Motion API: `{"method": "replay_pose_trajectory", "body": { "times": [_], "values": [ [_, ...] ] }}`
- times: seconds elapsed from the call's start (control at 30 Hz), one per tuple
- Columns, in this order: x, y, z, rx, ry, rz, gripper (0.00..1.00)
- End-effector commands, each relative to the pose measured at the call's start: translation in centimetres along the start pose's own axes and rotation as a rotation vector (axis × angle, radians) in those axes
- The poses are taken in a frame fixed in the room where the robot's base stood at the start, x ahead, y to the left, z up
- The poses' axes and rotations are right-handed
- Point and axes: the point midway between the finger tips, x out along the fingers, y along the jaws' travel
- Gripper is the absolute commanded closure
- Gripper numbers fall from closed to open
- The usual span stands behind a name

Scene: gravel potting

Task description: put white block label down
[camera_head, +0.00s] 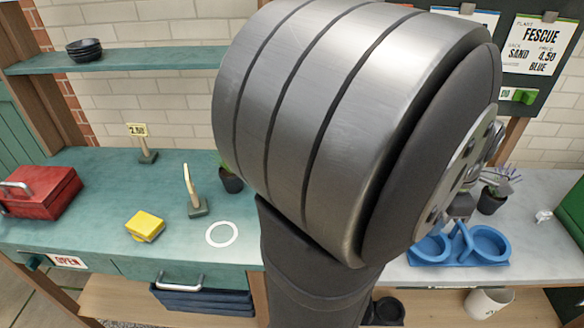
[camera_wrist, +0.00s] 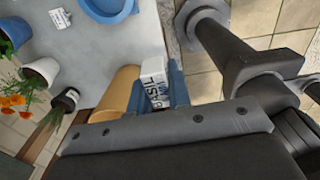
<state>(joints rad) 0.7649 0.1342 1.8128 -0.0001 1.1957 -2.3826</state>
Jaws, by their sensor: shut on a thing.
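A white block with dark printed letters (camera_wrist: 156,96) is held between the blue fingers of my gripper (camera_wrist: 158,90) in the wrist view. My gripper is shut on it. Its lower end is hidden by the gripper body. In the head view my arm covers most of the gripper, and I cannot make out the held block there. In the wrist view the grey counter lies beyond the fingers. I cannot tell how high the block is above it.
A blue tray with round recesses (camera_head: 475,245) is on the grey counter. A small white item (camera_head: 543,216) lies to its right. A tan cylinder (camera_wrist: 118,92) is close beside the fingers. Potted plants (camera_wrist: 40,72) stand left. Bare counter (camera_wrist: 95,50) lies between.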

Motion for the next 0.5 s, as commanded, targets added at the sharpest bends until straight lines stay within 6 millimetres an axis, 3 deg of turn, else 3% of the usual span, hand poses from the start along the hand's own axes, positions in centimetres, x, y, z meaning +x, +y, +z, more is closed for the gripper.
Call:
{"method": "replay_pose_trajectory", "body": {
  "times": [0.27,0.5],
  "values": [
    [0.0,5.0,-5.0,-0.229,-0.001,0.001,1.0],
    [0.0,9.2,-11.3,-0.472,-0.001,0.0,1.0]
  ]
}}
